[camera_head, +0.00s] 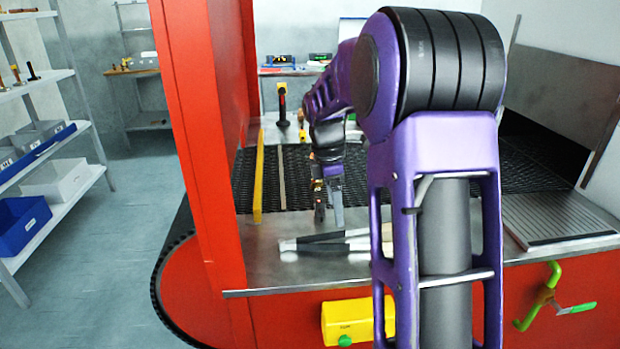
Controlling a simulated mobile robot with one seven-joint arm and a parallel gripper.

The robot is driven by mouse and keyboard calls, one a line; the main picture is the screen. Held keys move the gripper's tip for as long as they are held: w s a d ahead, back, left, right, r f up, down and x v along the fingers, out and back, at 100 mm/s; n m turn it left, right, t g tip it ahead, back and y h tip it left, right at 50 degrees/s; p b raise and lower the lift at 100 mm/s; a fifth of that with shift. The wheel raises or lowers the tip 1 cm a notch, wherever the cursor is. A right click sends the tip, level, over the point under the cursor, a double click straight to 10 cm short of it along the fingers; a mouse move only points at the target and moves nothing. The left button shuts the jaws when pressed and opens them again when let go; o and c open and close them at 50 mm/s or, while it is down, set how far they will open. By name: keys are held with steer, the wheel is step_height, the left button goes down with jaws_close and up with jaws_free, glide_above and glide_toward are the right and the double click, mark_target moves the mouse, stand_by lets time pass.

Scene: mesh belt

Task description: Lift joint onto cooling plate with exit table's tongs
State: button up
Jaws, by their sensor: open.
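The tongs (322,238) lie on the steel exit table (265,270). They have two long arms with black and pale metal parts, and their right end is hidden behind my purple arm. My gripper (329,207) points down just above and behind the tongs, with its fingers apart and nothing seen between them. I cannot tell whether it touches them. A ribbed grey plate, which looks like the cooling plate (555,217), lies at the right. I cannot make out the joint; my arm hides much of the belt.
The dark mesh belt (268,165) runs behind the table, with a yellow rail (259,175) along it. A red frame post (200,150) stands at the left. A yellow box (347,321) and a green handle (540,300) stick out from the red front.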

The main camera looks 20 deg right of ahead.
mark_target(336, 236)
steer(key=shift+a+f, duration=0.15)
steer(key=shift+f, duration=0.05)
steer(key=shift+f, duration=0.1)
steer(key=f+b, duration=0.1)
steer(key=f, duration=0.1)
steer(key=f+b, duration=0.1)
steer(key=b, duration=0.1)
steer(key=f+b, duration=0.2)
steer(key=shift+d+f, duration=0.25)
steer(key=shift+f, duration=0.05)
steer(key=shift+s+d+f+b, duration=0.15)
steer(key=shift+f+b, duration=0.5)
steer(key=shift+f, duration=0.95)
steer(key=shift+c, duration=0.3)
